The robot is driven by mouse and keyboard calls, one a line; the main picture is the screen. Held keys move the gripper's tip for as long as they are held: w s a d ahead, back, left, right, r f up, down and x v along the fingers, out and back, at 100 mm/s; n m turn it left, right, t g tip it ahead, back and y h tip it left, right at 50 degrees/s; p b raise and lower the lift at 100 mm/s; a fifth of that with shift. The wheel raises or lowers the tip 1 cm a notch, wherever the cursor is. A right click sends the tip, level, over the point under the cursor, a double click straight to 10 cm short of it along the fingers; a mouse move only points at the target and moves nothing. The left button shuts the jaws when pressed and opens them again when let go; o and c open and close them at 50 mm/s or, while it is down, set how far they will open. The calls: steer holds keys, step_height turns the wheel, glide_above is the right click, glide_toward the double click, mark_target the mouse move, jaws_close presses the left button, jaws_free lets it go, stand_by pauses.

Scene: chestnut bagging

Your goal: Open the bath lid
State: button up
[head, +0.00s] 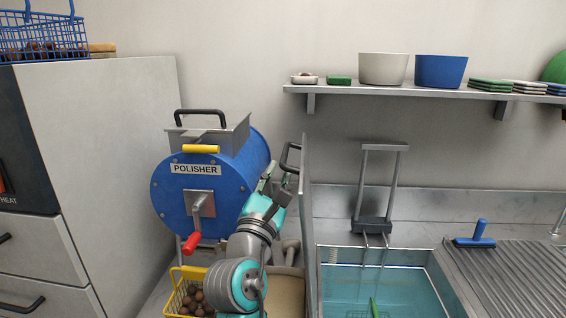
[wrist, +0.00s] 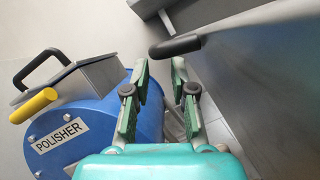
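The bath lid (head: 306,240) stands upright, nearly edge-on, along the left side of the bath (head: 385,258). The bath's water shows uncovered. The lid's black handle (head: 285,158) sticks out to the left near the top of the lid. In the wrist view the lid (wrist: 265,85) fills the right side and the handle (wrist: 175,45) lies just beyond my fingertips. My gripper (head: 276,181) is on the left side of the lid, just below the handle. In the wrist view my gripper (wrist: 160,70) has its fingers apart with nothing between them.
A blue polisher (head: 217,190) with a red-handled crank stands left of my arm. A yellow basket (head: 185,292) of chestnuts is below it. A blue-handled tool (head: 477,232) lies on the drainboard. A shelf (head: 420,92) with bowls is above.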

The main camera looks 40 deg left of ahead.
steer(key=v, duration=0.6)
stand_by(0.5)
